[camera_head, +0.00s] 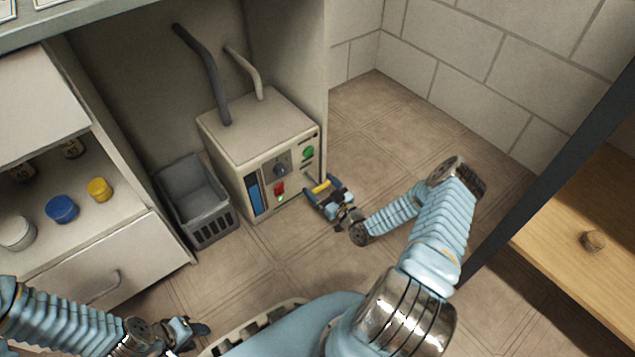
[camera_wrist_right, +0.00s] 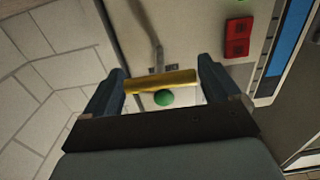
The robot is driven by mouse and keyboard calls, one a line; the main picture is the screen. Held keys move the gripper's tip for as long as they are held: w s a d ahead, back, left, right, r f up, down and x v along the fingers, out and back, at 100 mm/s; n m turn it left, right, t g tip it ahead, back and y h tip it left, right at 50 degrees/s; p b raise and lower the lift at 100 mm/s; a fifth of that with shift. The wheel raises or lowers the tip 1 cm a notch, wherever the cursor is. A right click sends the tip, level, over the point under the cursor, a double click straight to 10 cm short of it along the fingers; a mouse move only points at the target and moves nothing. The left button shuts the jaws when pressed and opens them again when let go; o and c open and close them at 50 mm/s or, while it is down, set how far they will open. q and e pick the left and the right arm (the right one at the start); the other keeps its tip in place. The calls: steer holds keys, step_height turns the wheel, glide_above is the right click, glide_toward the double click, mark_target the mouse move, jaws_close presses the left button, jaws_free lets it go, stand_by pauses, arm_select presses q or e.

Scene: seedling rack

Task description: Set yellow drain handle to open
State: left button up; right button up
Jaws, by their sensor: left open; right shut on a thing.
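The yellow drain handle (camera_head: 321,185) is a short bar low on the front of a beige machine (camera_head: 262,140). My right gripper (camera_head: 326,192) is at the machine's front, shut on the handle. In the right wrist view the yellow bar (camera_wrist_right: 160,82) lies across between the two dark blue fingers, its ends at their inner faces. A grey metal rod (camera_wrist_right: 156,40) shows beyond it, and a green round part (camera_wrist_right: 163,98) lies just below it. My left gripper (camera_head: 192,331) is open and empty at the lower left, far from the machine.
The machine's front has a green button (camera_head: 308,152), a dark dial (camera_head: 281,170), a red switch (camera_head: 279,188) and a blue strip (camera_head: 253,194). A grey basket (camera_head: 208,222) stands left of it. A shelf (camera_head: 80,215) holds jars. Tiled floor is clear to the right.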

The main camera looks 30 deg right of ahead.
steer(key=o, duration=1.2)
steer(key=shift+s, duration=0.15)
steer(key=s, duration=0.4)
steer(key=s+p, duration=0.1)
steer(key=s, duration=0.3)
steer(key=s+d, duration=0.1)
steer(key=s, duration=0.3)
steer(key=shift+p, duration=0.3)
steer(key=w+a+f+g+y, duration=0.1)
steer(key=w+a+g+y, duration=0.2)
steer(key=a, duration=0.4)
steer(key=s+a+m+g, duration=0.25)
steer(key=a+g, duration=0.75)
steer(key=a, duration=0.5)
steer(key=s+a+r+g, duration=0.3)
steer(key=s+a+g, duration=0.15)
steer(key=s, duration=0.45)
steer(key=r+p, duration=0.9)
steer(key=a+r+p, duration=0.1)
steer(key=r+p, duration=0.3)
steer(key=shift+s+r, duration=0.2)
steer(key=shift+s, duration=0.15)
